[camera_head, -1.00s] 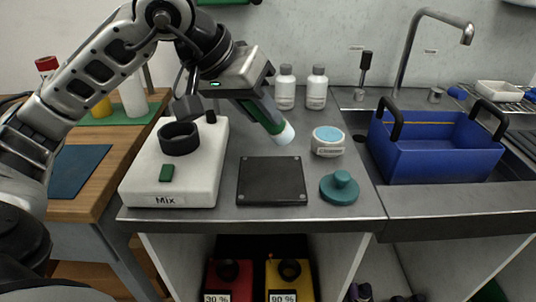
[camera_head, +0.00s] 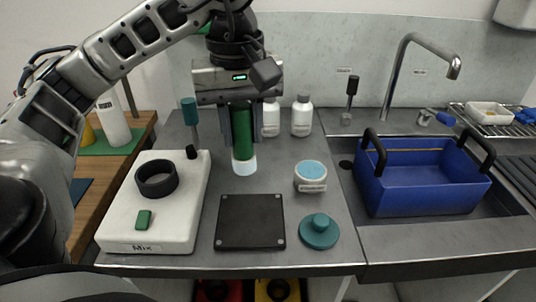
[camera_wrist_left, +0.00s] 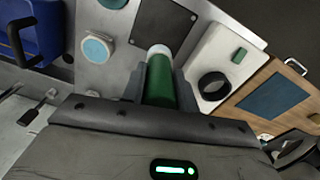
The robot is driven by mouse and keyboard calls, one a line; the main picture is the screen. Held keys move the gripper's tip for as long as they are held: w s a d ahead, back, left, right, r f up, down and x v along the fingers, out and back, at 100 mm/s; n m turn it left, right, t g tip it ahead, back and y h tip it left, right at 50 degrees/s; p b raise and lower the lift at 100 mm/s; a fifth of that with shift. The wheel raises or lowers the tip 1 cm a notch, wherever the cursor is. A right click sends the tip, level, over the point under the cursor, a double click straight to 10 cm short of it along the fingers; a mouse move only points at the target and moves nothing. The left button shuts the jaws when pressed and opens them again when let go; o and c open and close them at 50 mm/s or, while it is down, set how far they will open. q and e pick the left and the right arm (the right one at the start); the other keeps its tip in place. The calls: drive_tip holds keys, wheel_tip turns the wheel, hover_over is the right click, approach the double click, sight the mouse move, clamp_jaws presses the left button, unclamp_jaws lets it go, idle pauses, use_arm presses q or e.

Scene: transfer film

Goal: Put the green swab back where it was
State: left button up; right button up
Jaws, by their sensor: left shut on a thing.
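The green swab (camera_head: 241,130) is a thick green cylinder with a white tip (camera_head: 244,164) pointing down. My left gripper (camera_head: 240,122) is shut on it and holds it nearly upright, above the grey counter behind the dark square plate. In the left wrist view, the green swab (camera_wrist_left: 160,82) lies between the two fingers of my left gripper (camera_wrist_left: 160,88), its white end toward the dark plate (camera_wrist_left: 163,22). The upper part of the swab is hidden by the gripper. My right gripper is not in view.
The white mixer (camera_head: 150,225) with a black ring stands left. The dark plate (camera_head: 250,221), teal knobbed lid (camera_head: 319,232) and blue-topped jar (camera_head: 310,177) are in front and right. White bottles (camera_head: 301,118) and a teal-topped rod (camera_head: 189,111) stand behind. A blue bin (camera_head: 425,185) sits in the sink.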

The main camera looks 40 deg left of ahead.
use_arm(q)
drive_tip(key=shift+n, duration=0.3)
drive_tip(key=w+a+f, duration=0.2)
drive_tip(key=w+f, duration=0.1)
drive_tip(key=w+a+f+b, duration=0.1)
drive_tip(key=w+a+f, duration=0.2)
drive_tip(key=w+f, duration=0.1)
drive_tip(key=w+a+f+b, duration=0.1)
drive_tip(key=w+a+f, duration=0.2)
drive_tip(key=w+f, duration=0.1)
drive_tip(key=shift+a+f, duration=0.2)
drive_tip(key=shift+a, duration=0.05)
drive_tip(key=shift+f, duration=0.55)
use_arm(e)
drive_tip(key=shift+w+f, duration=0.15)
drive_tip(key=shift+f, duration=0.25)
use_arm(q)
drive_tip(key=shift+f, duration=0.1)
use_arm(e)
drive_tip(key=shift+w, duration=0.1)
use_arm(q)
drive_tip(key=shift+f, duration=0.15)
drive_tip(key=o, duration=1)
drive_tip(key=shift+c, duration=0.2)
